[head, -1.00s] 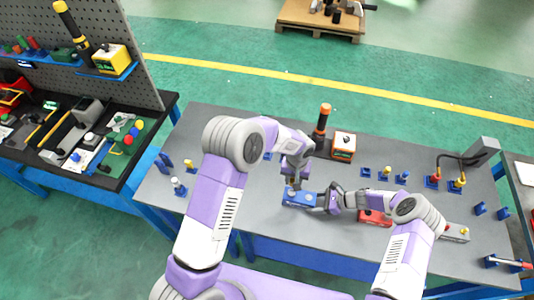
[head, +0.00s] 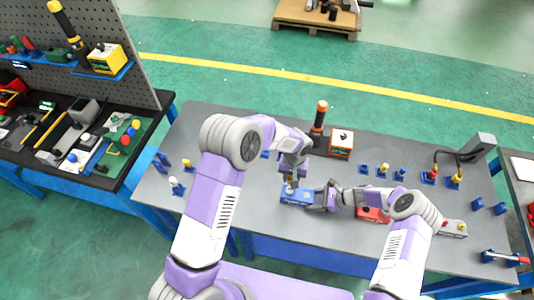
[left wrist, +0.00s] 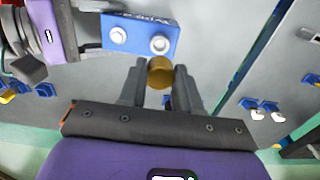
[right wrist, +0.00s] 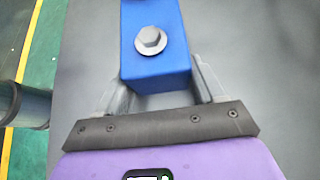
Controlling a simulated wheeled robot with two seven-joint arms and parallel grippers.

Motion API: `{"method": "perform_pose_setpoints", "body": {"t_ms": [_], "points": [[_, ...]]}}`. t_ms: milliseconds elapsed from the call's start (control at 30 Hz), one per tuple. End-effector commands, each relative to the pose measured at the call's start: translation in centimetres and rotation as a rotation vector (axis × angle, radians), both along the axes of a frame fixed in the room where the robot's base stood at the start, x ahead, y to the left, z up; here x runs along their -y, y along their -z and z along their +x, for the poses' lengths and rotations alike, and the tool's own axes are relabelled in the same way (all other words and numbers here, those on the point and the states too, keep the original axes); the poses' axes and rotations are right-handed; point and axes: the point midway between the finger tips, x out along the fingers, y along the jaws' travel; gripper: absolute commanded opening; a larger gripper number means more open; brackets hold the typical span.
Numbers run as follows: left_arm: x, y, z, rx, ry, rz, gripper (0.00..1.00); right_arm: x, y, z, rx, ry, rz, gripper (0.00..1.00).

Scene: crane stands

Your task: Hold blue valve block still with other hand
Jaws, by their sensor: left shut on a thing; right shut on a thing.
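The blue valve block (head: 297,196) lies on the grey bench top, with hex-headed bolts on its upper face. My right gripper (head: 328,198) is shut on the block's right end; in the right wrist view its fingers sit on both sides of the blue block (right wrist: 155,55). My left gripper (head: 290,182) is above the block's left part. In the left wrist view it is shut on a round brass piece (left wrist: 160,72), beside the blue block (left wrist: 140,36) with two silver bolts. Whether the brass piece touches the block is unclear.
Behind the block stand an orange-topped black cylinder (head: 319,120) and an orange-and-white box (head: 341,144). A red block (head: 373,215) lies right of my right gripper. Small blue stands with coloured fittings (head: 382,170) are at the right. The bench's left part is mostly clear.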

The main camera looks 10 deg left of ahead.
Motion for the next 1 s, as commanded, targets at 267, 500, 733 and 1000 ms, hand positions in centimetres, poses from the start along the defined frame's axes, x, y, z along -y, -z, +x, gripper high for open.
{"method": "perform_pose_setpoints", "body": {"t_ms": [267,500,733,1000], "points": [[0.0,1.5,-0.1,-0.003,0.000,0.001,0.00,0.0,0.0,0.0,0.001,0.001,0.000,0.27],[0.0,3.6,0.0,-0.001,-0.001,0.001,0.00,0.0,0.0,0.0,0.001,0.001,0.000,0.27],[0.0,4.6,0.0,0.000,0.000,0.000,0.00,0.0,0.0,0.0,0.001,0.001,0.000,0.27],[0.0,4.8,0.0,0.000,0.000,0.000,0.00,0.0,-0.1,0.1,0.001,0.001,0.000,0.27]]}}
